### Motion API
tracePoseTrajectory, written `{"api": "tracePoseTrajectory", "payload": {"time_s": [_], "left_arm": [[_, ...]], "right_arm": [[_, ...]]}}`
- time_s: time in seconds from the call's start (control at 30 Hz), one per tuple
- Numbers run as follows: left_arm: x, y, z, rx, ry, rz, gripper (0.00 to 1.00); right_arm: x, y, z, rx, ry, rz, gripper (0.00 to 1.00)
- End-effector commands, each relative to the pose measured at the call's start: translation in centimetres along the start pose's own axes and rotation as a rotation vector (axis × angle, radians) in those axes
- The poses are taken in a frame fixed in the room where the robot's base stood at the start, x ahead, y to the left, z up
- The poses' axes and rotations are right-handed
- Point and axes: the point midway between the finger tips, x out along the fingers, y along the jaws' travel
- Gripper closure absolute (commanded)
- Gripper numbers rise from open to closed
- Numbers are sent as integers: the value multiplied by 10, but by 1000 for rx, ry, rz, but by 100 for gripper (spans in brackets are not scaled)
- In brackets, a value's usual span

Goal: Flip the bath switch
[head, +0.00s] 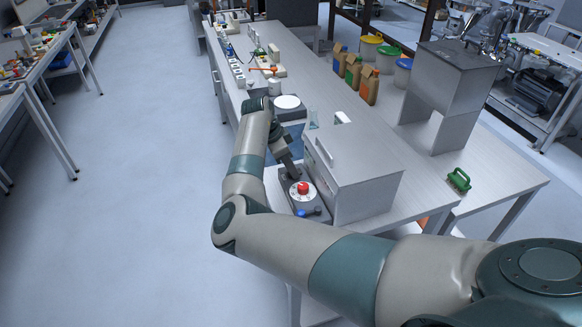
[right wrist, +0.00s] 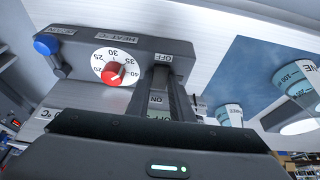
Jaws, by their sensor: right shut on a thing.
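The bath switch (right wrist: 162,60) is on a dark control box (right wrist: 90,45), between an OFF label and an ON label. My right gripper (right wrist: 163,82) is at the switch with its fingers close together, shut on it. The fingers hide most of the switch, so its tilt cannot be told. In the head view my right gripper (head: 292,174) points down at the box, just behind the red knob (head: 303,187). My left gripper is out of view.
A grey metal housing with a handle (head: 350,175) stands close to the right of the control box. Beakers (right wrist: 229,115) and a blue mat (right wrist: 265,65) lie beyond. A white-topped plate (head: 287,102) is farther back. The floor left of the bench is clear.

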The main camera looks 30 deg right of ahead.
Motion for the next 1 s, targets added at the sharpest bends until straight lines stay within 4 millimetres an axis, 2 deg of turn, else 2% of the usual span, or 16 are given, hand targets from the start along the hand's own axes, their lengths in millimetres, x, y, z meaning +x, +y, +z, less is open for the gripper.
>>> {"api": "tracePoseTrajectory", "payload": {"time_s": [0.43,0.77,0.8,0.87,1.0], "left_arm": [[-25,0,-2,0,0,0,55],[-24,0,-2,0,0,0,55],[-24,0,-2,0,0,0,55],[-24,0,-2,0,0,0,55],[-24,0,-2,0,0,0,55]], "right_arm": [[0,0,-11,2,-264,1,100],[1,0,-10,1,-290,-1,100],[1,0,-10,1,-290,-1,77],[1,0,-10,1,-290,-1,63],[1,0,-10,1,-290,-1,61]]}}
